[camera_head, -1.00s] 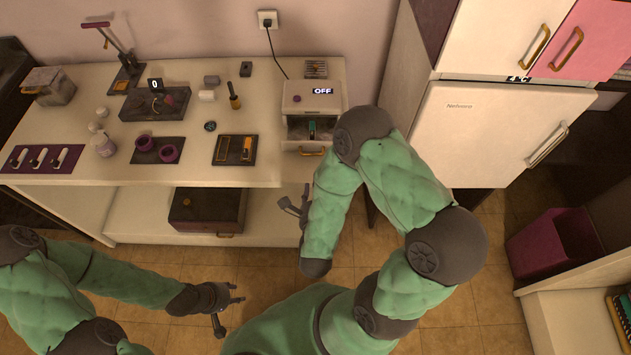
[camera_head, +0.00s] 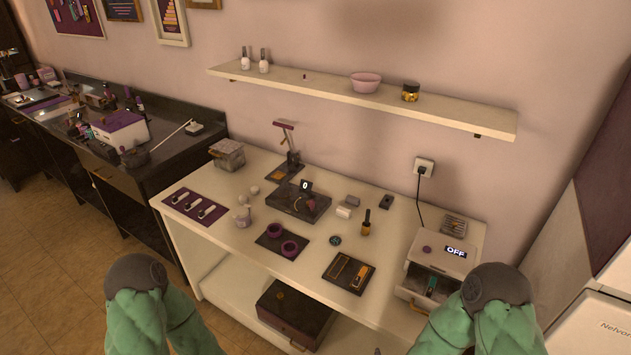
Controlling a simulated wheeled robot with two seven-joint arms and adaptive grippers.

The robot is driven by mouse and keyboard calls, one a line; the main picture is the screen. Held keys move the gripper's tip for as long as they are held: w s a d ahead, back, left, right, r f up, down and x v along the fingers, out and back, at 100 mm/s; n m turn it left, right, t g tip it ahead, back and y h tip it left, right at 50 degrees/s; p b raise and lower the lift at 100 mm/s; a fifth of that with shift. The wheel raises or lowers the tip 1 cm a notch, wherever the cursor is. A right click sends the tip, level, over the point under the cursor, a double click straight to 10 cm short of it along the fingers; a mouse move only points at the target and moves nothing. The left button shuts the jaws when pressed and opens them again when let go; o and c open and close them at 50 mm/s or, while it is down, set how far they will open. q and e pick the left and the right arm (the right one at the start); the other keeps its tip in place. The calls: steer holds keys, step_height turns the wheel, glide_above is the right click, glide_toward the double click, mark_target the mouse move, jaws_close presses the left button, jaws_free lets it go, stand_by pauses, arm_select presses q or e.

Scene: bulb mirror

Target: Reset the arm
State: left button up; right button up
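My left arm (camera_head: 150,315) shows at the bottom left, with a dark rounded joint and green padded links. My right arm (camera_head: 490,320) shows at the bottom right in front of the white machine. Neither gripper is in view; both lie outside the picture or are hidden. Neither arm visibly touches the table (camera_head: 335,212) or the things on it.
A white machine (camera_head: 446,252) marked OFF has its drawer (camera_head: 428,283) open, close to my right arm. The table carries a scale (camera_head: 298,203), a purple mat (camera_head: 193,206) and small items. A wall shelf (camera_head: 330,92) hangs above. Floor (camera_head: 60,260) is clear at left.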

steer(key=s+a+f+n+g+y, duration=0.5)
steer(key=s+a+f+n+g, duration=0.3)
steer(key=s+n, duration=0.3)
steer(key=shift+s+a+f+n+y, duration=0.2)
steer(key=shift+a+n+y, duration=0.15)
steer(key=shift+n, duration=0.55)
